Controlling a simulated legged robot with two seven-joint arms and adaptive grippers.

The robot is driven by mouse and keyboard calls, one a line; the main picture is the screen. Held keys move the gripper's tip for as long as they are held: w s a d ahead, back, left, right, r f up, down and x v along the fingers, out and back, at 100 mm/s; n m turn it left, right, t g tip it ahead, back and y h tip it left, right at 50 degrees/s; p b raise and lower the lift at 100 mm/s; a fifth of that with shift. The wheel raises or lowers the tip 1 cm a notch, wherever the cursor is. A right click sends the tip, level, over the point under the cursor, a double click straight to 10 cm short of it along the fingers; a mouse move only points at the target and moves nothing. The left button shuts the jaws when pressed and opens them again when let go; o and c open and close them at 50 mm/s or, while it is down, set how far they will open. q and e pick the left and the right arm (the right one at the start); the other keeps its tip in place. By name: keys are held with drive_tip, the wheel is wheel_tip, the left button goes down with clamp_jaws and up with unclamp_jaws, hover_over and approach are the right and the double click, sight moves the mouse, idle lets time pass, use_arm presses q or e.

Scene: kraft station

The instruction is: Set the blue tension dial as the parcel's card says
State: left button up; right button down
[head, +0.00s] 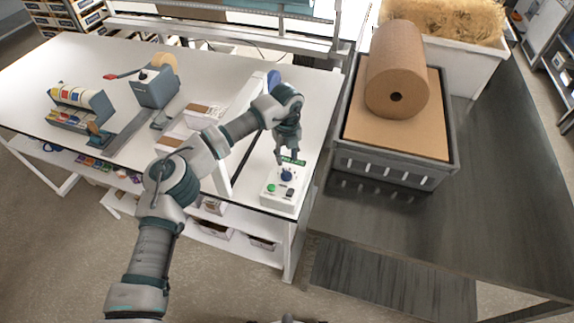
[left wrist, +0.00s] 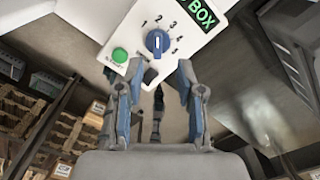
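The blue tension dial (head: 287,175) is on a white control box (head: 270,200) at the table's front right corner. In the left wrist view the dial (left wrist: 157,41) has a white mark that looks roughly upright, near the printed 2; its exact setting is hard to tell. Printed numbers run around it. My left gripper (head: 287,158) is just above the box. In the left wrist view its fingers (left wrist: 158,73) are apart with nothing between them, and the dial lies beyond the tips. Cartons (head: 205,113) lie on the table, but I can make out no readable card. My right gripper is not in view.
A green button (left wrist: 119,55) and a black switch (left wrist: 150,75) sit beside the dial. A green sign (left wrist: 203,13) reads "BOX". A brown paper roll (head: 392,65) lies on a crate at right. A tape dispenser (head: 155,85) stands at left. White tabletop behind is largely clear.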

use_arm(q)
wheel_tip(320, 180, up, 5)
drive_tip(key=shift+r, duration=0.15)
idle(0.5)
